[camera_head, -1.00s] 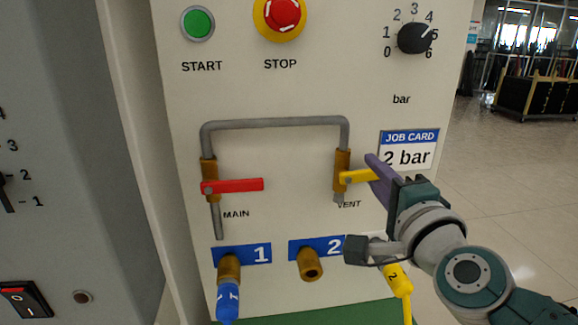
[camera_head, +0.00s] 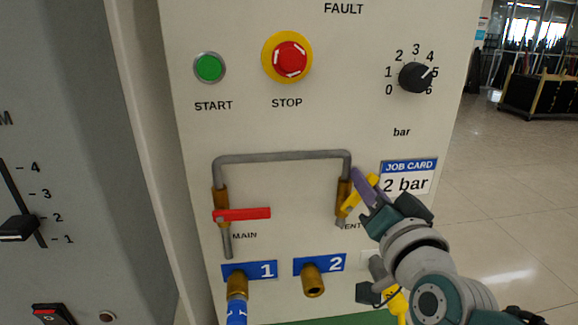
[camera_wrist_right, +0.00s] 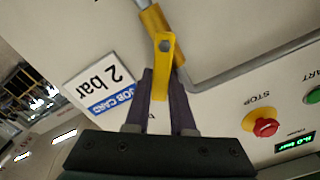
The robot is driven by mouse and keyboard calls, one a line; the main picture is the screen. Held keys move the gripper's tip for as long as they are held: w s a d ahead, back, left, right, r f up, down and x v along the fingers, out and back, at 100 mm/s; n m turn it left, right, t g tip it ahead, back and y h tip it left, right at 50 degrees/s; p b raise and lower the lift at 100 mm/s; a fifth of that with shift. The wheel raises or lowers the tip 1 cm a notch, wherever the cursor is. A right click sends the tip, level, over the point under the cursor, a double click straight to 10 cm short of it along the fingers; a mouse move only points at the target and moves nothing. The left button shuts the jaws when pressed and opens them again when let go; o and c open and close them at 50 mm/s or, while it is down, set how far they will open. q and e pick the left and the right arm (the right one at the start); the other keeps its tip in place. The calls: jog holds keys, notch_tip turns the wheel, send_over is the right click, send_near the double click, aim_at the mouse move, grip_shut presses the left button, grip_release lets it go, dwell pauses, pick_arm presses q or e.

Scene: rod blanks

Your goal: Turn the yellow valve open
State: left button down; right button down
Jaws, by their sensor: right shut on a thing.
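The yellow valve handle (camera_head: 352,201) sits on the brass VENT valve body (camera_head: 342,203) at the right end of the grey pipe. It slants up and to the right. My right gripper (camera_head: 367,187) has its purple fingers at the handle's outer end. In the right wrist view the handle (camera_wrist_right: 164,58) runs down between the two fingers of the right gripper (camera_wrist_right: 160,88), which is shut on it. The fingers hide part of the handle and of the VENT label. My left gripper is not in view.
A red MAIN handle (camera_head: 243,214) lies level on the left. Above are the green START button (camera_head: 209,67), red STOP button (camera_head: 291,59) and black bar knob (camera_head: 414,77). Brass port 2 (camera_head: 313,281) is bare; a blue hose (camera_head: 237,312) is on port 1. A yellow plug (camera_head: 397,304) is below my wrist.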

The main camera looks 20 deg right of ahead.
jog(key=n, duration=0.1)
jog(key=a+n+p, duration=0.1)
jog(key=n, duration=0.1)
jog(key=shift+w+a+r+n, duration=0.15)
jog(key=shift+r+n, duration=0.15)
jog(key=shift+r, duration=0.05)
jog(key=shift+w+a+n, duration=0.1)
jog(key=shift+a+n, duration=0.15)
jog(key=shift+n, duration=0.45)
jog(key=shift+w+a+n, duration=0.1)
jog(key=shift+a+n, duration=0.15)
jog(key=shift+n, duration=0.45)
jog(key=shift+a, duration=0.1)
jog(key=shift+n, duration=0.4)
jog(key=c, duration=0.8)
grip_release()
jog(key=shift+o, duration=0.2)
jog(key=shift+s+p, duration=0.15)
jog(key=shift+p, duration=0.15)
